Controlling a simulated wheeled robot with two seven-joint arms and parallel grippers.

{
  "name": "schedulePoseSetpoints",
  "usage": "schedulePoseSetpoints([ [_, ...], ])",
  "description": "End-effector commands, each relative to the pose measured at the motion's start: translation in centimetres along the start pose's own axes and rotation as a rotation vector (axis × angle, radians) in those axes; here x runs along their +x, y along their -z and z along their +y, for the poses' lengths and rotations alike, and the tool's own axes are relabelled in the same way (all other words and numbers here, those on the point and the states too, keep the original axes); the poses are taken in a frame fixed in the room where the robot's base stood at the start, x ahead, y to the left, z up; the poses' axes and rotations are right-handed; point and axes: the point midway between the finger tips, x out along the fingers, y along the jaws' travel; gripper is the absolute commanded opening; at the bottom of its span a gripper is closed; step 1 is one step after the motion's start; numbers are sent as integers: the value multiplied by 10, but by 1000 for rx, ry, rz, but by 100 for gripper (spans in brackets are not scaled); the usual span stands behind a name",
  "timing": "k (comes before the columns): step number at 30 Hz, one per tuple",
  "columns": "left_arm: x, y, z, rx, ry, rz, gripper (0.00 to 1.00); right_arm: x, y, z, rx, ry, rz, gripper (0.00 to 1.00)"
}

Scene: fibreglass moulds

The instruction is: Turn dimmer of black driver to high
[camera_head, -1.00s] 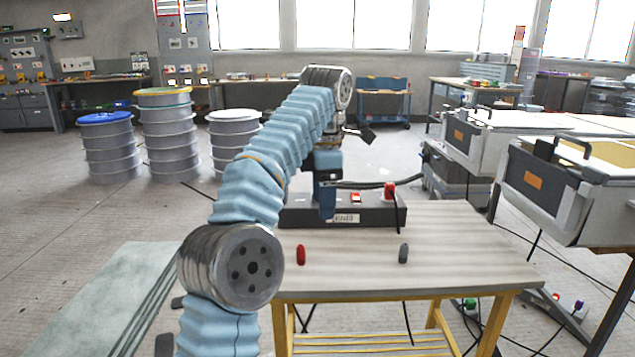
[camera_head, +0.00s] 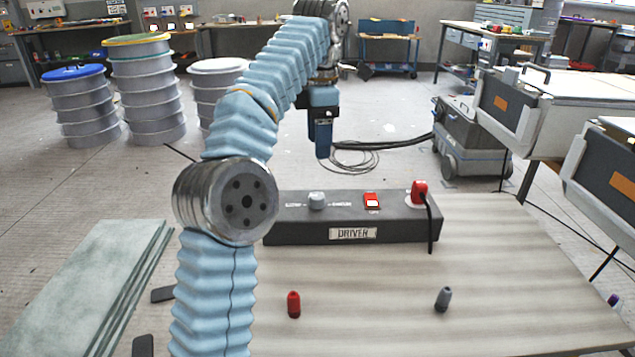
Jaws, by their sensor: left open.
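The black driver (camera_head: 290,236) is a long dark box labelled DRIVER at the table's far edge. Its grey dimmer knob (camera_head: 316,200) sits on the top left part, with small lettering on both sides. A lit red switch (camera_head: 371,202) and a red plug (camera_head: 419,191) with a black cable are further right on it. My left gripper (camera_head: 322,152) hangs pointing down above the knob in the picture, apart from it. It is open and empty, though its fingers overlap in this view. My right gripper is not in view.
A red piece (camera_head: 294,304) and a grey piece (camera_head: 443,299) stand on the striped wooden table (camera_head: 370,320). A grey cart (camera_head: 472,140) with a coiled hose is behind. Large cases (camera_head: 515,115) stand at right. Drum stacks (camera_head: 145,95) and glass-like sheets (camera_head: 90,285) are at left.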

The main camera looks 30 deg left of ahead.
Motion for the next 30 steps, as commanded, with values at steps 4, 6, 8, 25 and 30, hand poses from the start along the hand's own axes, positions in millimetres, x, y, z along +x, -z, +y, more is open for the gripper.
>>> schedulePoseSetpoints([
  [4, 13, 1, 0, 1, 1, 2, 62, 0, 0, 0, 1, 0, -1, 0],
  [6, 23, 1, -1, 1, 3, 2, 62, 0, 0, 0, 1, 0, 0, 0],
  [8, 35, 2, 0, 0, 3, 2, 62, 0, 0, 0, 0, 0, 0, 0],
  [25, 132, 0, 0, 0, 0, -1, 62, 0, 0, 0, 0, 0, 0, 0],
  [30, 135, 0, 0, 0, 0, -1, 62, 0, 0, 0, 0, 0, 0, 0],
])
